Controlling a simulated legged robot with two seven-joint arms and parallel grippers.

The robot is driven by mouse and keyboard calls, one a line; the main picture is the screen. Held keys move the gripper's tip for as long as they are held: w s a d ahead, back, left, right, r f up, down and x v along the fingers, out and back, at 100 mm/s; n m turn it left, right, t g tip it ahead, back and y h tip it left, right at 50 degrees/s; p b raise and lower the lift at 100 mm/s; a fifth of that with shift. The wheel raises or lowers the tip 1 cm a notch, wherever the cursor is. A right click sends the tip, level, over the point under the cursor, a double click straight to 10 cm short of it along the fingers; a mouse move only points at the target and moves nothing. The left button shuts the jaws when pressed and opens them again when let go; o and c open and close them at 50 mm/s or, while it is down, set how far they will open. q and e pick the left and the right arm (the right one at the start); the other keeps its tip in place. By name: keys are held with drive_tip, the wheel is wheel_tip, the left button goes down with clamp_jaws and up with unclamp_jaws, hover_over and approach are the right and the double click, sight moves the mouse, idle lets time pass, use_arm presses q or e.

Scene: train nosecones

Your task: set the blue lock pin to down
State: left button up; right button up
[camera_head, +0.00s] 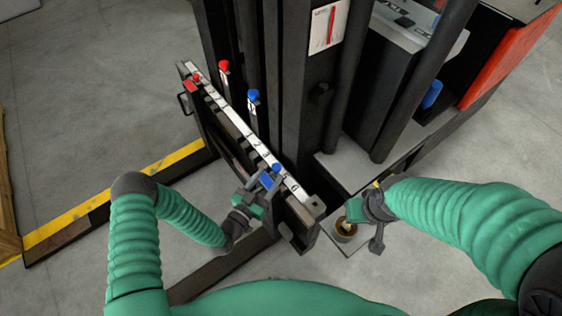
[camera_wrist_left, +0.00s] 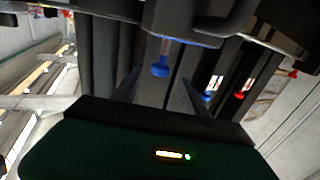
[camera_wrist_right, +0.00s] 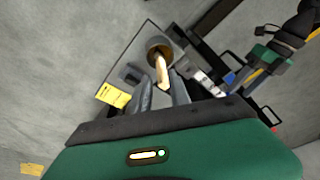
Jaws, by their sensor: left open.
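The blue lock pin (camera_head: 276,168) has a round blue knob and sits at the near end of the fork carriage bar (camera_head: 237,122). My left gripper (camera_head: 262,190) is open at the bar, just beside and below the knob. In the left wrist view, the blue pin (camera_wrist_left: 160,68) hangs on a pale shaft between the two spread fingers, with no visible contact. My right gripper (camera_head: 352,212) is low at the right, near a round cup.
Another blue knob (camera_head: 253,96) and a red knob (camera_head: 224,65) stand behind the bar. A red knob (camera_head: 196,77) sits at the bar's far end. Dark mast posts (camera_head: 305,90) rise behind. The round cup (camera_head: 344,231) stands at the right. Grey floor is free at the left.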

use_arm(q)
drive_tip(key=b+x, duration=0.1)
drive_tip(key=x, duration=0.7)
drive_tip(key=shift+w+d, duration=0.2)
drive_tip(key=shift+w, duration=0.05)
clamp_jaws()
idle(0.9)
